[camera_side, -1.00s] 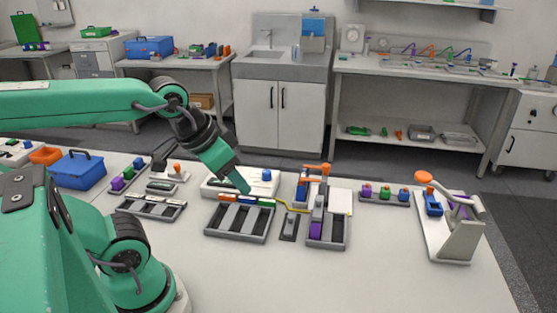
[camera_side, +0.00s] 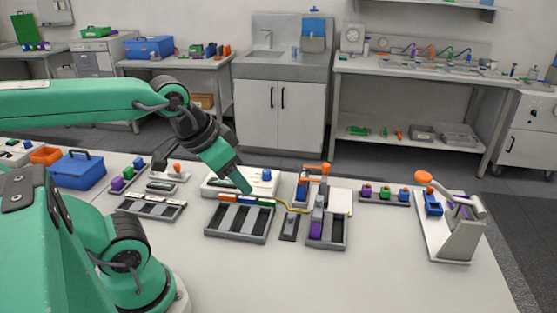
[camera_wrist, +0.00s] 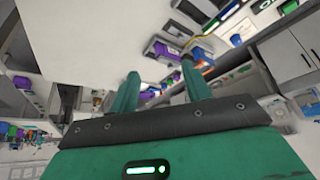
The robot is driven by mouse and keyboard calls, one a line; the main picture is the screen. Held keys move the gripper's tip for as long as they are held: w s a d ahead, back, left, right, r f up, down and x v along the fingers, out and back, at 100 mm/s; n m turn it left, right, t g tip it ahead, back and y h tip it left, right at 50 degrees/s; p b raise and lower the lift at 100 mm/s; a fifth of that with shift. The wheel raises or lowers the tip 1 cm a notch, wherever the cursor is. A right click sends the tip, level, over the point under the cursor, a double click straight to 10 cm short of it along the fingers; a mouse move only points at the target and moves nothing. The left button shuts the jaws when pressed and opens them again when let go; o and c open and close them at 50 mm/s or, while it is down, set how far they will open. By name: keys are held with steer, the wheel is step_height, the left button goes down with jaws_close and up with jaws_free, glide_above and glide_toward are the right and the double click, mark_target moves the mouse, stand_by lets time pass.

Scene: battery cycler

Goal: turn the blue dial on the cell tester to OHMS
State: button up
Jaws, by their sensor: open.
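The cell tester (camera_side: 213,186) is a low white box behind the dark trays in the side view. Its blue dial (camera_side: 267,175) stands up at the right end of its top. My gripper (camera_side: 247,190) points down and to the right over the tester's front, left of the dial and apart from it. In the wrist view my gripper (camera_wrist: 162,80) shows two green fingers spread apart with nothing between them. The dial's pointer and its labels are too small to read.
A compartment tray (camera_side: 237,238) lies in front of the tester. A small grey holder (camera_side: 289,228) and an orange-handled fixture (camera_side: 315,168) stand to the right, with a yellow cable near them. A lever press (camera_side: 460,240) is at the far right. The table's front is clear.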

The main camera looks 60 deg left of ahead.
steer(key=w, duration=0.1)
steer(key=n+g, duration=0.6)
steer(key=n, duration=1.5)
glide_above(266, 171)
steer(key=f, duration=1.2)
steer(key=shift+d, duration=0.3)
steer(key=shift+a+f+n, duration=0.25)
steer(key=shift+n, duration=0.05)
steer(key=shift+f, duration=3.9)
